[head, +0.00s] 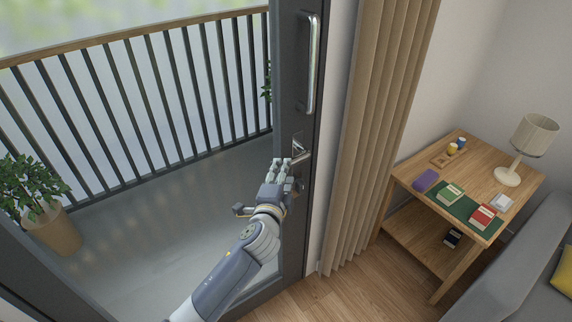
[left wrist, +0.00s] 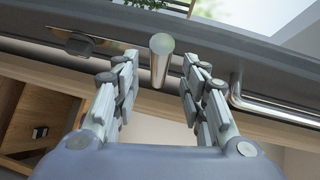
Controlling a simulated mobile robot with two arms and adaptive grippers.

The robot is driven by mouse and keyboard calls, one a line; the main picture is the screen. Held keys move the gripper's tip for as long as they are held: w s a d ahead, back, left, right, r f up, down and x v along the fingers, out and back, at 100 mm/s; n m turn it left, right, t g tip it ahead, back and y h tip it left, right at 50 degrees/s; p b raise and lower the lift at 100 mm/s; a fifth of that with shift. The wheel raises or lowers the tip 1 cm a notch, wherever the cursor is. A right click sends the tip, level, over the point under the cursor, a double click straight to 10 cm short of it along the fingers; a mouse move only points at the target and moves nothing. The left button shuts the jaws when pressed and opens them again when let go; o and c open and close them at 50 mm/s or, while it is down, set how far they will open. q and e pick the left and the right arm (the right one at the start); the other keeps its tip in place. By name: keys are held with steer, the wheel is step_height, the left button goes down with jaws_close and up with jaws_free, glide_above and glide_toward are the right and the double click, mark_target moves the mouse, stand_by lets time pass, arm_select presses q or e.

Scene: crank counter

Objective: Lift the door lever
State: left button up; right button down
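The door lever (head: 301,157) is a short silver bar on the dark door frame, below a long vertical pull handle (head: 311,64). In the left wrist view the lever (left wrist: 159,62) shows its round end toward the camera, between the fingertips, with a gap on both sides. My left gripper (head: 281,165) is beside the lever in the head view, its fingers pointing up and partly overlapping the lever's left end. In the left wrist view the left gripper (left wrist: 160,68) is open and empty. My right gripper is not in view.
A dark knob (left wrist: 80,43) sits on the frame near the lever. A beige curtain (head: 376,130) hangs right of the door. A wooden side table (head: 418,185) with a lamp (head: 533,135) and books stands further right. A balcony with a railing (head: 150,100) and a potted plant (head: 55,228) lies beyond the glass.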

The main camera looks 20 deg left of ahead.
arm_select(q)
steer(key=shift+w+a+f, duration=0.15)
steer(key=shift+w+f, duration=0.05)
steer(key=shift+w, duration=0.95)
steer(key=shift+w+a+f, duration=0.1)
steer(key=shift+w+f, duration=0.05)
steer(key=shift+w, duration=1)
steer(key=shift+c, duration=0.6)
jaws_close()
